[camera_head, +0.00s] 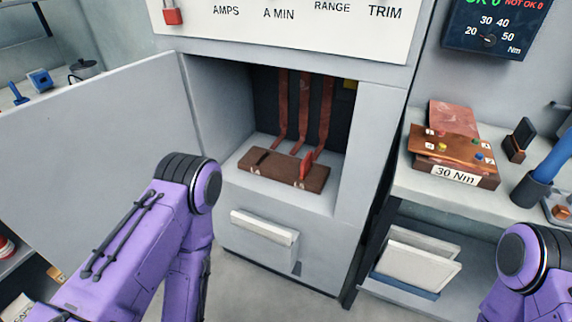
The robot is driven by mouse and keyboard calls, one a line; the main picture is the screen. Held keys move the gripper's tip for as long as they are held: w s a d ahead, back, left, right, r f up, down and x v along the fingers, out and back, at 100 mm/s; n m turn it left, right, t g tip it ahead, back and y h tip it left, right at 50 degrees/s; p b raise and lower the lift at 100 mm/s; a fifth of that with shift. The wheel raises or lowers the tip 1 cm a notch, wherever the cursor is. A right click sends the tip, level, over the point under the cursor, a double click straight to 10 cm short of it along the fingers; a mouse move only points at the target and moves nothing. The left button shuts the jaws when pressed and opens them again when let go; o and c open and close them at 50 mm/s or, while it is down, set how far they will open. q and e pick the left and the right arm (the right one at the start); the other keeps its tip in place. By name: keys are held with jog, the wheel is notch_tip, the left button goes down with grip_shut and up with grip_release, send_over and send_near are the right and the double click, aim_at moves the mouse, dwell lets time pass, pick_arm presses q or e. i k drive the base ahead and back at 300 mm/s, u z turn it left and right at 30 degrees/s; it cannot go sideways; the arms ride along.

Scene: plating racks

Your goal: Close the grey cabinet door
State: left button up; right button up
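The grey cabinet door (95,150) stands open, swung out to the left of the grey cabinet (375,130). Its hinge side meets the left edge of the cabinet opening. Inside the cabinet, red-brown vertical bars run down to a brown block with a red lever (285,168). My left arm comes up from the bottom left in front of the door's lower right part and bends back down near the opening. My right arm shows only at the bottom right corner. Neither gripper is in view.
A white panel (290,35) with a red padlock (172,14) is above the opening. A handle (264,227) sits below it. At right, a shelf (405,187) holds copper plates (445,142) and a dark cup (531,190). Grey floor is clear in front.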

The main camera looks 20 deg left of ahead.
aim_at(75, 159)
jog(key=u, duration=0.35)
jog(key=k, duration=0.4)
jog(key=u, duration=1.5)
jog(key=i, duration=0.95)
jog(key=z, duration=0.25)
